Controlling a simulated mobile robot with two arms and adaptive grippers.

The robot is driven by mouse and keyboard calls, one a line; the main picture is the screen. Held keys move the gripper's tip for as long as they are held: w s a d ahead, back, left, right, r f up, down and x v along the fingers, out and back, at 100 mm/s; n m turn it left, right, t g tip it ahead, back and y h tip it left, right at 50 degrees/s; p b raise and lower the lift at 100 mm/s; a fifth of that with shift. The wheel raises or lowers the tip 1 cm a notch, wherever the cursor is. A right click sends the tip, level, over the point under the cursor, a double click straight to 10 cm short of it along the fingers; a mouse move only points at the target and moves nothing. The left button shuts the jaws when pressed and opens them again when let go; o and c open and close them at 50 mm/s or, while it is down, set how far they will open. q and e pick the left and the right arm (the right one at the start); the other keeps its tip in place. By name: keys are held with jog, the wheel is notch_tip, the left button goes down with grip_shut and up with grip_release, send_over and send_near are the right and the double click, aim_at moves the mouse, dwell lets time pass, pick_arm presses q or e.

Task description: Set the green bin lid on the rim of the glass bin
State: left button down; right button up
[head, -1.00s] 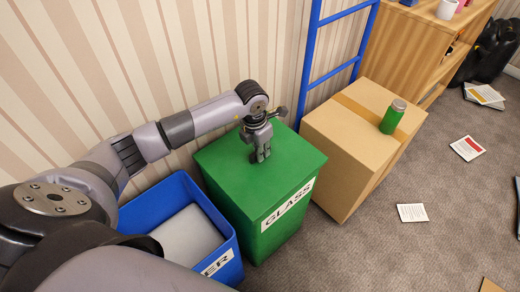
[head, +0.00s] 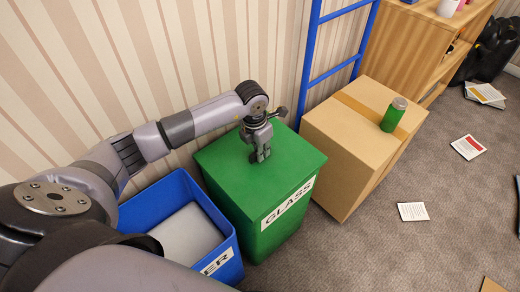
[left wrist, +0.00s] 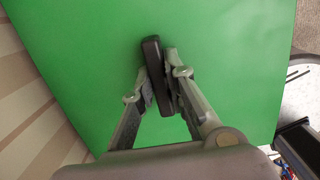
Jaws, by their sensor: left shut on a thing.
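The green bin lid (head: 225,162) lies flat over the top of the green glass bin (head: 262,245), which carries a white GLASS label. The lid covers the opening, and its edges look lined up with the bin's sides in the head view. My left gripper (head: 260,157) points down at the lid's middle, shut on a dark handle there. In the left wrist view the dark handle (left wrist: 151,60) sits between the fingertips, and the lid's green surface (left wrist: 90,50) fills most of the picture. The seam between lid and rim is too small to judge. My right gripper is not in view.
A blue bin (head: 222,262) with pale contents stands left of the glass bin. A cardboard box (head: 340,150) with a green container (head: 392,118) on it stands to the right. A blue ladder (head: 312,50) leans at the wall. Papers (head: 412,212) lie on the carpet.

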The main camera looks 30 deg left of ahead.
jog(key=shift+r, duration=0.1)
pick_arm(q)
jog(key=shift+f, duration=0.15)
jog(key=c, duration=1.5)
grip_release()
jog(key=shift+c, duration=0.2)
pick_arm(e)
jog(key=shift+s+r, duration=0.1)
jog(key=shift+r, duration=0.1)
pick_arm(q)
notch_tip(320, 180, up, 12)
jog(key=s, duration=0.1)
jog(key=shift+s+a, duration=0.2)
jog(key=shift+a, duration=0.05)
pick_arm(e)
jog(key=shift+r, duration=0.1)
pick_arm(q)
jog(key=shift+f, duration=0.1)
